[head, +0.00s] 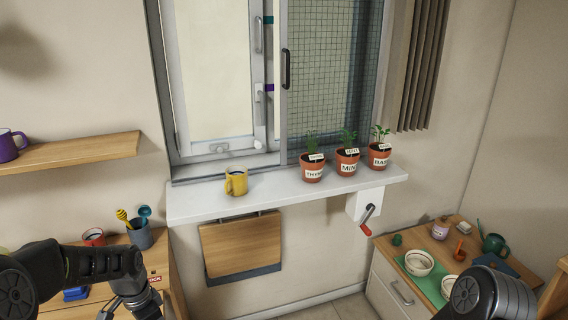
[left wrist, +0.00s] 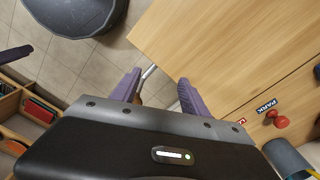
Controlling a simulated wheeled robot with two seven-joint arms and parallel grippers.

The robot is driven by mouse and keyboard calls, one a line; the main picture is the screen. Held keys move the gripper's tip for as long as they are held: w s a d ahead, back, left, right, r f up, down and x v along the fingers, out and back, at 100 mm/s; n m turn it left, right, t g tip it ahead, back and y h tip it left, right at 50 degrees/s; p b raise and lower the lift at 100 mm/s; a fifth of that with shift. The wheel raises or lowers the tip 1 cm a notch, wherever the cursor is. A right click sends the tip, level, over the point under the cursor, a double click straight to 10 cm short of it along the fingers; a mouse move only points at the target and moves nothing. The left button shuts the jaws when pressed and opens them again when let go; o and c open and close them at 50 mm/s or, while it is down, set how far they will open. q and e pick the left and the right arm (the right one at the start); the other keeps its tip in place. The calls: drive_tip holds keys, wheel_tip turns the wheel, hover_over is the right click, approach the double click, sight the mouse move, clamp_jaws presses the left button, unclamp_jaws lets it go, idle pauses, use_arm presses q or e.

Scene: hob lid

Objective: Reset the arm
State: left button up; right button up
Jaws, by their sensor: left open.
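My left arm comes in from the lower left of the head view, with its gripper (head: 140,303) low beside the wooden counter at the left; the fingertips are partly cut off by the bottom edge. In the left wrist view the two purple fingers of my left gripper (left wrist: 159,88) stand apart with nothing between them. A wooden top (left wrist: 225,45) lies beyond the fingers, with a red knob (left wrist: 277,119) and a PARK label near it. Only a dark link of my right arm shows at the lower right of the head view; its gripper is out of view.
A white sill (head: 280,188) holds a yellow mug (head: 236,181) and three potted herbs. A folded wooden flap (head: 241,246) hangs below, beside a red-handled crank (head: 367,220). A cabinet with bowls (head: 419,263) stands right. A wooden shelf (head: 80,152) is upper left.

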use_arm(q)
drive_tip(key=s+d+f+n+h, duration=0.1)
drive_tip(key=s+d+f+n, duration=0.1)
drive_tip(key=s+d+f, duration=0.45)
drive_tip(key=s+d+f+n+h, duration=0.2)
drive_tip(key=s+d+f, duration=0.1)
drive_tip(key=d+f, duration=0.65)
drive_tip(key=s+d+f+n, duration=0.4)
drive_tip(key=s+d+n, duration=0.2)
drive_tip(key=s+d, duration=0.3)
drive_tip(key=s, duration=0.3)
drive_tip(key=shift+s+t+h, duration=0.3)
drive_tip(key=shift+h, duration=0.1)
